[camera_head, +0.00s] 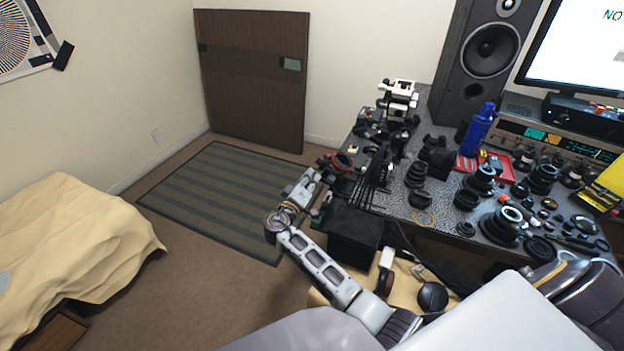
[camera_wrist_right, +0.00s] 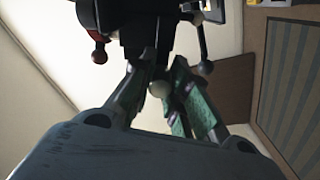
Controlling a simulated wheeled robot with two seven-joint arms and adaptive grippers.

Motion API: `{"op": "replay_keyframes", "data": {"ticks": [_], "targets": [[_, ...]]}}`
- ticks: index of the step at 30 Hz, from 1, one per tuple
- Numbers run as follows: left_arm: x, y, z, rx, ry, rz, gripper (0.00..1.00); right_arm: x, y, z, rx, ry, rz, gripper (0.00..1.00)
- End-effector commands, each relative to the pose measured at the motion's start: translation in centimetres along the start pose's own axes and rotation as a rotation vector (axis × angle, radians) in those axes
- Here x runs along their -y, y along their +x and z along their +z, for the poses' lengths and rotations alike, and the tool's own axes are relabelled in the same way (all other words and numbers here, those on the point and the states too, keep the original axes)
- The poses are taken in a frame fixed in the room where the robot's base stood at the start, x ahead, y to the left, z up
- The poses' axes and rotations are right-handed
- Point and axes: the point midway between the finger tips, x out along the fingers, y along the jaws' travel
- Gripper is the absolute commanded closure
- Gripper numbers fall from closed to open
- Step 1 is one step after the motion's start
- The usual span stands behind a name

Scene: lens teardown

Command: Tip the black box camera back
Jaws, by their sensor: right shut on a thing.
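My right gripper (camera_head: 325,176) reaches out over the floor to the left edge of the bench. In the right wrist view, its two fingers (camera_wrist_right: 160,82) close in on the lower part of a dark piece (camera_wrist_right: 150,22) with ball-ended levers. The fingers partly hide the hold. In the head view, a small dark object with a red ring (camera_head: 343,161) is at the gripper's tip. I cannot tell for sure whether the held piece belongs to the black box camera. My left gripper is out of view.
The bench (camera_head: 402,209) is crowded with lenses, black rods and a blue bottle (camera_head: 480,130). A white and black device (camera_head: 398,98) stands at its back left. A speaker (camera_head: 487,55) is behind. Open floor and a striped rug (camera_head: 215,200) are to the left.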

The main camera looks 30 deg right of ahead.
Motion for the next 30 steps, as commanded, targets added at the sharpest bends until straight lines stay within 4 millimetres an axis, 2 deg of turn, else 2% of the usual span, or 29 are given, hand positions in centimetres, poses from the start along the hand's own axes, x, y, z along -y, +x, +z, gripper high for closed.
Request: {"op": "replay_keyframes", "data": {"ticks": [1, 8, 18, 30], "targets": [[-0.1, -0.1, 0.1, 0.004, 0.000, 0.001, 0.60, -0.2, 0.3, -0.5, -0.008, -0.018, 0.008, 1.00], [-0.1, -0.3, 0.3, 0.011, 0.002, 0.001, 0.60, 0.7, 0.3, -0.4, -0.008, -0.134, 0.008, 1.00], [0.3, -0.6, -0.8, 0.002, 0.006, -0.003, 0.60, 2.0, 0.3, 0.0, -0.008, -0.300, 0.007, 1.00], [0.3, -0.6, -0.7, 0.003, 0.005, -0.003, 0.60, 2.9, 0.3, 0.3, -0.007, -0.422, 0.007, 1.00]]}}
